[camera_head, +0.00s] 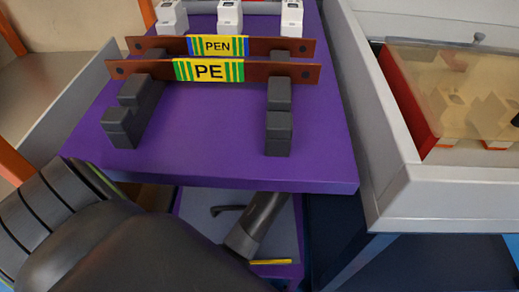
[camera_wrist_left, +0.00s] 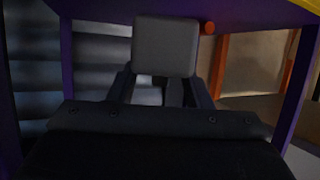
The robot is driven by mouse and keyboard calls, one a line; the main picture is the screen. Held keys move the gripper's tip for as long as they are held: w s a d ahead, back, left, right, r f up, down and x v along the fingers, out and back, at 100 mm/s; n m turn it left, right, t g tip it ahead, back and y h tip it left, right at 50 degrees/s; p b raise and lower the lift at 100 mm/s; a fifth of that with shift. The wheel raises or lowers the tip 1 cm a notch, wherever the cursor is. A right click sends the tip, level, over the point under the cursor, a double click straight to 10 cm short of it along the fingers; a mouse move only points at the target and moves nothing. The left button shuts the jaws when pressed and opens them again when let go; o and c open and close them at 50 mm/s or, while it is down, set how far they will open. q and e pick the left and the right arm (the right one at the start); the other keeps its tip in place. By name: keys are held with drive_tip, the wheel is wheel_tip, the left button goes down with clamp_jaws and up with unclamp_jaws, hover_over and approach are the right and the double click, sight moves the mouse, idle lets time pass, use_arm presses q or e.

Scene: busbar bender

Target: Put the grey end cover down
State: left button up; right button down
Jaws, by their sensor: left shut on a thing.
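In the left wrist view the grey end cover (camera_wrist_left: 165,45) shows as a plain grey block with rounded corners. My left gripper (camera_wrist_left: 160,88) is shut on it, with one dark finger at each side below it. The cover is under the purple tabletop, whose underside shows along the top of that view. In the head view my left arm comes in at the bottom left and passes below the table edge; the cover cannot be made out there. My right gripper is in neither view.
The purple table (camera_head: 215,165) carries dark supports (camera_head: 279,120) with two brown bars labelled PEN (camera_head: 217,46) and PE (camera_head: 209,70). White blocks (camera_head: 230,15) stand behind. A lower grey shelf (camera_head: 200,205) shows beneath. A grey-framed machine (camera_head: 430,190) stands right. The table's front is clear.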

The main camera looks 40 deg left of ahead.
use_arm(q)
wheel_tip(320, 180, down, 3)
drive_tip(key=shift+f+b, duration=0.2)
drive_tip(key=shift+b, duration=0.45)
drive_tip(key=shift+r, duration=0.1)
drive_tip(key=o, duration=1)
